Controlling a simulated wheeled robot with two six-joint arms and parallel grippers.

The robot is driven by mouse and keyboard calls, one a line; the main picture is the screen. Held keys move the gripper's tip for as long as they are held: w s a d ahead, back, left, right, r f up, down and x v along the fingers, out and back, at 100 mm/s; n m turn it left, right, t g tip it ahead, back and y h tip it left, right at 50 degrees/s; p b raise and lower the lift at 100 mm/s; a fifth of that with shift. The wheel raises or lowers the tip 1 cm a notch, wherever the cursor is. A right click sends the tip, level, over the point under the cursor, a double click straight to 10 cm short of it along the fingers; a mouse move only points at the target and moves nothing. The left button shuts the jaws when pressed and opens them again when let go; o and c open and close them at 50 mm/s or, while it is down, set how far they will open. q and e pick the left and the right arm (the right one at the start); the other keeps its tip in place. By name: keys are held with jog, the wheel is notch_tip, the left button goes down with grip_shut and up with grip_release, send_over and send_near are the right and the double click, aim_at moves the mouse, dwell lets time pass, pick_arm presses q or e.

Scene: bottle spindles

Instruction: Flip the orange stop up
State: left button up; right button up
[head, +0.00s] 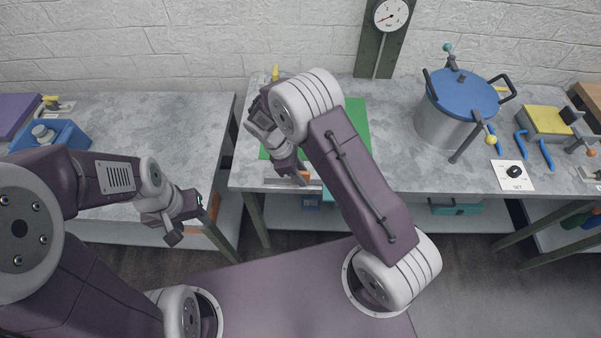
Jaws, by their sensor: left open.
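A small orange piece (304,177) shows at the front edge of the right-hand table, by a flat metal strip (283,183). I cannot tell whether this piece is the orange stop or how it is turned. My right gripper (295,175) points down right beside it, and its jaws are too small and hidden to read. My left gripper (184,222) is open and empty in front of the left table's edge. Another small orange patch (214,204) shows just right of it, partly hidden; I cannot tell what it belongs to.
A green mat (356,118) lies behind my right arm, with a yellow-topped item (275,73) at the back. A blue-lidded pot (447,115) stands to the right. A gap separates the left table (150,115) from the right one. A blue container (60,135) is at far left.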

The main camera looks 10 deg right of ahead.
jog(key=shift+r, duration=0.1)
jog(key=v, duration=0.9)
jog(key=shift+b, duration=0.3)
